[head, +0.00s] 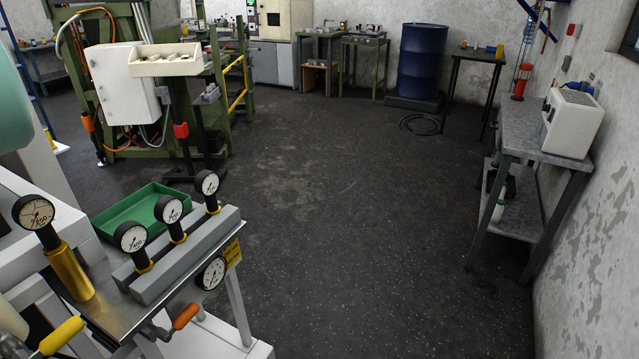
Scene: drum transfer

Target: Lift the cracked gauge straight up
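Several round gauges with black rims and white faces are at the lower left. One gauge (33,211) stands on a tall brass cylinder (69,270) at the table's left; thin dark and reddish lines cross its face, but I cannot tell whether they are cracks. Three more, a near gauge (131,236), a middle gauge (169,209) and a far gauge (207,183), stand upright in brass fittings along a grey block (190,258). Another gauge (212,273) faces out at the block's side. Neither of my grippers is recognisable in view.
A green tray (130,211) lies behind the block on the metal table (110,318). Orange (186,316) and yellow (62,335) handles stick out at the front. The floor (370,220) is open; a workbench (512,135) stands right and a blue drum (421,62) at the back.

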